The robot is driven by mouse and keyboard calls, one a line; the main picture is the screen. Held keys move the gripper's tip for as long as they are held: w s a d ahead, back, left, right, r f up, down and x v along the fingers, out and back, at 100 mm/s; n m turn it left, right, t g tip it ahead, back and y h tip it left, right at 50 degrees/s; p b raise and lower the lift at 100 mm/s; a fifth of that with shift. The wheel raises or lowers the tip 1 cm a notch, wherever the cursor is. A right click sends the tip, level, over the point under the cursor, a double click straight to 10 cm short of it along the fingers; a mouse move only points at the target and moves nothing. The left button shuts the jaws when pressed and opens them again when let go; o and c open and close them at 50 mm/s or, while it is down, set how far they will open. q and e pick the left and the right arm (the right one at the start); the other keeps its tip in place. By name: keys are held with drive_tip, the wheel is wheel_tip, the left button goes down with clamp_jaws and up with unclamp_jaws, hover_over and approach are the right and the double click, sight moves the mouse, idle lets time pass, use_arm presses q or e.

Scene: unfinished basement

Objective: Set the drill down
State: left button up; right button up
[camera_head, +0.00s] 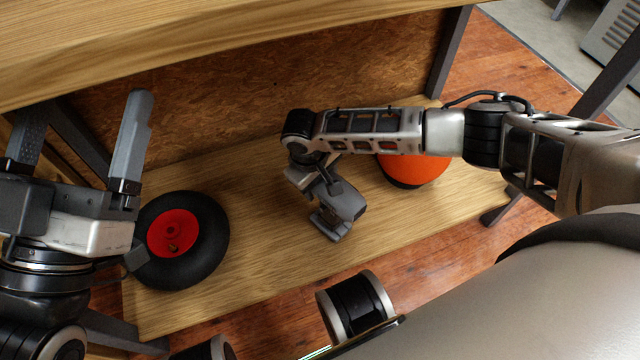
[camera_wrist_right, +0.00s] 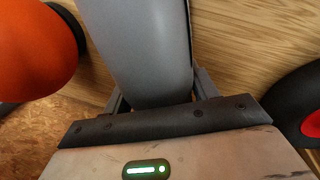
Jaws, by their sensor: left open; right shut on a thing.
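The grey drill (camera_head: 342,207) is over the wooden lower shelf (camera_head: 262,255) in the head view. My right gripper (camera_head: 318,188) is shut on it from above, with the wrist bent downward. In the right wrist view the drill's smooth grey body (camera_wrist_right: 145,45) lies between the two fingers of my right gripper (camera_wrist_right: 160,88). I cannot tell whether the drill touches the shelf. My left gripper (camera_head: 88,112) is open and empty at the left, its fingers apart, near the wheel.
A black wheel with a red hub (camera_head: 190,255) lies at the shelf's left end. An orange rounded object with a dark rim (camera_head: 412,170) stands right of the drill, partly behind my right arm. The upper wooden top (camera_head: 180,45) overhangs the shelf. Bare shelf lies between wheel and drill.

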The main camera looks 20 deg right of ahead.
use_arm(q)
drive_tip(key=shift+r, duration=0.15)
use_arm(e)
drive_tip(key=shift+r, duration=0.1)
drive_tip(key=o, duration=1.3)
drive_tip(key=shift+f, duration=0.2)
drive_tip(key=shift+r, duration=0.15)
drive_tip(key=p+v, duration=0.2)
drive_tip(key=v, duration=0.2)
drive_tip(key=shift+r+p, duration=0.15)
drive_tip(key=shift+p, duration=0.25)
drive_tip(key=p+v, duration=0.2)
drive_tip(key=v, duration=0.3)
drive_tip(key=shift+a+r+p, duration=0.1)
drive_tip(key=shift+p, duration=0.2)
drive_tip(key=shift+p+v, duration=0.45)
drive_tip(key=shift+v, duration=0.5)
use_arm(q)
wheel_tip(320, 180, down, 9)
drive_tip(key=s+n+g+y, duration=0.2)
drive_tip(key=n+g+y, duration=0.2)
drive_tip(key=n+g, duration=0.1)
drive_tip(key=shift+d+n, duration=0.35)
drive_tip(key=shift+n, duration=0.15)
use_arm(e)
drive_tip(key=shift+a+r, duration=0.1)
drive_tip(key=shift+r, duration=0.15)
use_arm(q)
drive_tip(key=shift+r, duration=0.1)
